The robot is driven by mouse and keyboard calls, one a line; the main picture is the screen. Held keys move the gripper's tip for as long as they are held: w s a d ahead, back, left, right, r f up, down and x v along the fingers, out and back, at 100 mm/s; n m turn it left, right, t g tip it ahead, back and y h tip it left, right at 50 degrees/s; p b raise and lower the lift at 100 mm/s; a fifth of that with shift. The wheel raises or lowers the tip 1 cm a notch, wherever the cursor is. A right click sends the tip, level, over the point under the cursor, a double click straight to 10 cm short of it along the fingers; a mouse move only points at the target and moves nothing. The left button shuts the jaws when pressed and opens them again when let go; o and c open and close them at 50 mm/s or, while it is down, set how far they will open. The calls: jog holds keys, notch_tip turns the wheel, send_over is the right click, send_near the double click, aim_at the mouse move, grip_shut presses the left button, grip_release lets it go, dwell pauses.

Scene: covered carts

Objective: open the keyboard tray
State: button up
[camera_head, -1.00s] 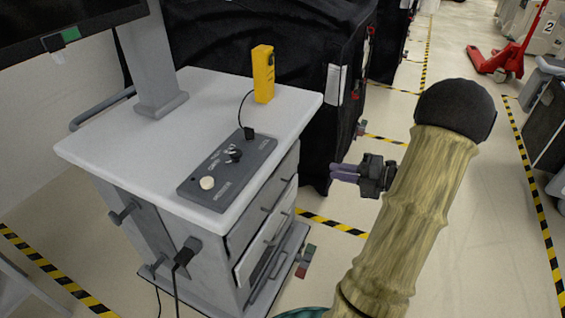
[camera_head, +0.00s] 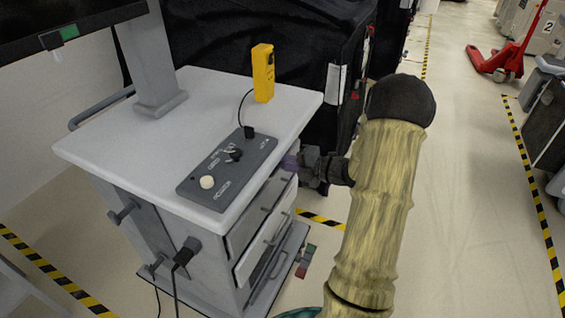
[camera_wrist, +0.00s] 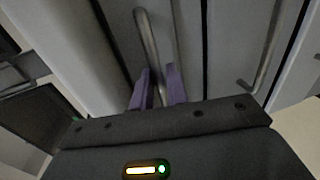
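The grey cart (camera_head: 85,150) has a stack of fronts with bar handles on its right side. The topmost front (camera_head: 243,232), just under the worktop, is the likely keyboard tray; it looks shut, though its far end is hidden by my gripper. My gripper (camera_head: 290,162) is at the far end of this front, just below the worktop edge. In the wrist view my gripper (camera_wrist: 159,88) has its two purple fingers apart, with the lower end of a bar handle (camera_wrist: 147,38) running down between them. I cannot tell whether either finger touches the handle.
A lower drawer (camera_head: 255,258) is under the top front. A black covered cart (camera_head: 215,45) stands close behind.

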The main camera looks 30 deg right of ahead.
jog(key=shift+w+a+f, duration=0.1)
jog(key=shift+w+a, duration=0.15)
jog(key=shift+w, duration=0.05)
grip_shut()
jog(key=shift+s+d, duration=0.15)
